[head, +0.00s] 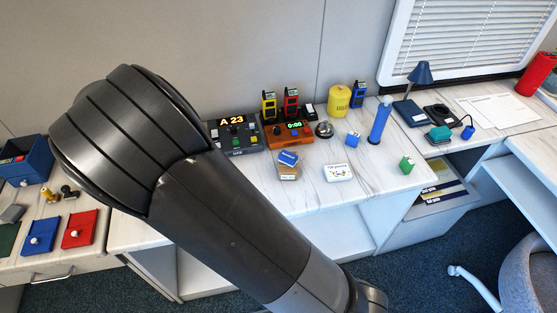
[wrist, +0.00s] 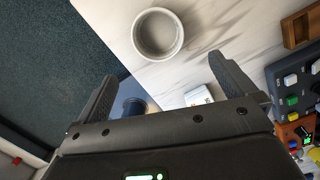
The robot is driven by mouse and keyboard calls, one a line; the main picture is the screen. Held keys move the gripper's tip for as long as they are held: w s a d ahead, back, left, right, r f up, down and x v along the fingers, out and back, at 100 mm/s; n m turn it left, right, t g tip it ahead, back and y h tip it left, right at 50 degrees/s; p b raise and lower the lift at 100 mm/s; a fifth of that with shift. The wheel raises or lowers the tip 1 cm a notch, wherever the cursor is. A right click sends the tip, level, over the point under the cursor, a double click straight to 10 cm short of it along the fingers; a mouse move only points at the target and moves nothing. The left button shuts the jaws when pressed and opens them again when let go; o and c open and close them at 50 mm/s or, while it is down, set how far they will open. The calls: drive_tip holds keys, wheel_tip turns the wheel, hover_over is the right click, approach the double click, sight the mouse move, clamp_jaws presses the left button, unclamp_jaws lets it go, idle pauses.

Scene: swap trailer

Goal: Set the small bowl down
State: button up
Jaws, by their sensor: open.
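The small bowl (wrist: 157,35), round and pale grey, shows in the wrist view on the white marbled counter (wrist: 220,25), a little in from its edge. It looks upright, seen from above into its hollow. My gripper (wrist: 162,68) is open and empty. Its two dark fingers are spread wide, and the bowl lies just beyond the gap between their tips, with visible space to both fingers. In the head view my arm covers part of the counter, and neither the bowl nor my gripper shows there.
Red (head: 79,231) and blue (head: 40,235) trays lie at left. The counter front is clear.

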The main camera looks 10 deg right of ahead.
drive_tip(key=s+d+r+n+t+y, duration=0.1)
drive_tip(key=s+d+r+n, duration=0.3)
drive_tip(key=d+r, duration=0.55)
drive_tip(key=s+d+r+n+t+y, duration=0.1)
drive_tip(key=d+r+n, duration=0.5)
drive_tip(key=d, duration=0.7)
drive_tip(key=s+d+r+n+t+h, duration=0.3)
drive_tip(key=s+d+n, duration=0.8)
drive_tip(key=s+d, duration=0.4)
drive_tip(key=shift+s+d+r+n, duration=0.2)
drive_tip(key=shift+s+r+n, duration=0.2)
drive_tip(key=shift+s+r, duration=0.35)
